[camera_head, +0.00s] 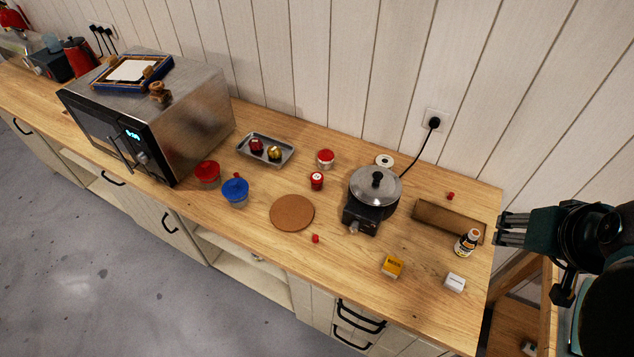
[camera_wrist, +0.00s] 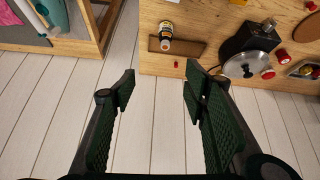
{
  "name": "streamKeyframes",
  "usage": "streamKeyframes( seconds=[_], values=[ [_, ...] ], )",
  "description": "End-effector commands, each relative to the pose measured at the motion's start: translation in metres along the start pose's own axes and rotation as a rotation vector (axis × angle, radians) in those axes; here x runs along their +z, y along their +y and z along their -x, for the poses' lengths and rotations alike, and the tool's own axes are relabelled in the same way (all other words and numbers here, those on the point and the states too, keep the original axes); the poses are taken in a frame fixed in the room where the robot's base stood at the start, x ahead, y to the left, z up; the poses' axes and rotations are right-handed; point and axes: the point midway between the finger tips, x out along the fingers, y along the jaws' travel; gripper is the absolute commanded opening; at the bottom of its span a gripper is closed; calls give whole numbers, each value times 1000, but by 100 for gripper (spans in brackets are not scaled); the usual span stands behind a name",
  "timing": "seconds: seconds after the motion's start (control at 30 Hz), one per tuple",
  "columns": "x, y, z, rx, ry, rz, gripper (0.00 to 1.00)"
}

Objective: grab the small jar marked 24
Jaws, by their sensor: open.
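A small red jar (camera_head: 317,181) with a white label stands mid-counter, left of the pot; its marking is too small to read. A wider jar (camera_head: 326,159) with a red top and pale side stands just behind it. Two small red-topped jars show at the right of the wrist view, one nearer the wall (camera_wrist: 268,73) and one farther from it (camera_wrist: 282,55). My gripper (camera_head: 500,230) is beyond the counter's right end, far from these jars. In the wrist view my gripper (camera_wrist: 159,87) is open and empty, its fingers wide apart.
A lidded pot (camera_head: 375,186) on a hot plate stands between my gripper and the jars.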

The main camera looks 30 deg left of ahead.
Motion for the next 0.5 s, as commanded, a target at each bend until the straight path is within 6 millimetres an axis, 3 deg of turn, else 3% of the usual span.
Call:
streamKeyframes(
  seconds=[0.5],
  values=[
    [-64, -58, -29, -76, -90, 252, 45]
  ],
)
